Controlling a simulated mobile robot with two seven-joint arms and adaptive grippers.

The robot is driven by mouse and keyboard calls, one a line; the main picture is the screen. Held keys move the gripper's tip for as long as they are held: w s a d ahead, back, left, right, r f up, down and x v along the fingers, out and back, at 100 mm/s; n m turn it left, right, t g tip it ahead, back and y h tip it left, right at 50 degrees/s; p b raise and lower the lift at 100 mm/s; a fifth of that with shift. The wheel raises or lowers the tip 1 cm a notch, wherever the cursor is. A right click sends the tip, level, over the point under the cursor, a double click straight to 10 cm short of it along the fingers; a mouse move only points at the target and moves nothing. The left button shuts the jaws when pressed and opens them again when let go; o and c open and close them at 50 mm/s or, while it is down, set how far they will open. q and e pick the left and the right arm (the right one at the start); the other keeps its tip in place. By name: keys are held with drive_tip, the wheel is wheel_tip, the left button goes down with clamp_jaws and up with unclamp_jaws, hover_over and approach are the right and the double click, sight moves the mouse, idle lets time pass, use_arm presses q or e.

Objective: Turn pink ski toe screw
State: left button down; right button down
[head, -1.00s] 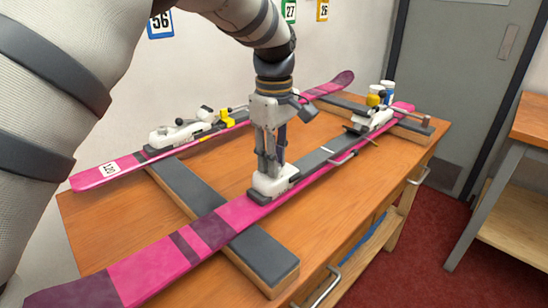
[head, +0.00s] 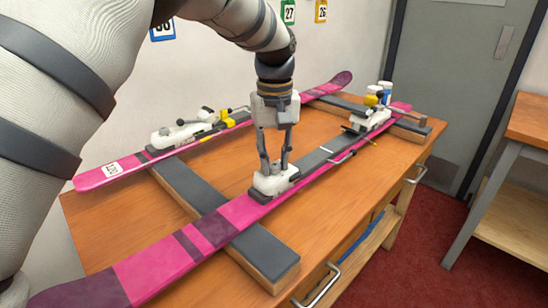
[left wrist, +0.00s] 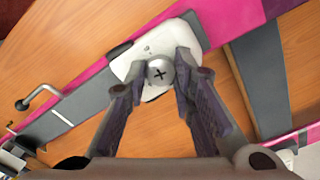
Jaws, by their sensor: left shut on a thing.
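The near pink ski (head: 222,222) lies across two grey-topped supports on the bench. Its white toe piece (head: 270,180) sits under my left gripper (head: 274,166), which points straight down. In the left wrist view, the round grey screw (left wrist: 160,73) with a cross slot sits on the white toe piece (left wrist: 150,92). The fingertips of my left gripper (left wrist: 163,68) stand on both sides of the screw head and are shut on it. My right gripper is in neither view.
A second pink ski (head: 110,172) with a binding lies behind. Grey supports (head: 262,250) run under the skis. The bench top between the skis is mostly clear.

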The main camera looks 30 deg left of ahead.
use_arm(q)
drive_tip(key=m, duration=0.4)
drive_tip(key=shift+m, duration=0.3)
drive_tip(key=m, duration=0.3)
drive_tip(key=shift+m, duration=0.3)
drive_tip(key=m, duration=0.4)
drive_tip(key=shift+m, duration=2)
drive_tip(key=c, duration=1.3)
unclamp_jaws()
drive_tip(key=shift+c, duration=0.2)
